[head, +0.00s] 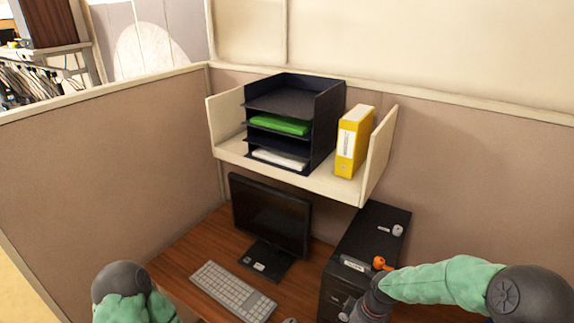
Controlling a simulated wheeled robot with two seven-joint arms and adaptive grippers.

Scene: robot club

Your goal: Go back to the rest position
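My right arm comes in from the right with a green sleeve, and its dark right gripper (352,308) points down and left in front of the black computer tower (372,235). The fingers are small and dark against the tower, so I cannot tell whether they are open or shut, or whether they touch it. Of my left arm only a dark joint and green sleeve show at the bottom left. My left gripper is out of the picture.
The wooden desk (190,250) holds a monitor (270,215), a keyboard (233,291) and a small orange object (379,263) on the tower. A shelf (325,186) above bears a dark tray stack (325,125) and a yellow binder (354,140). Partition walls (100,170) enclose the desk.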

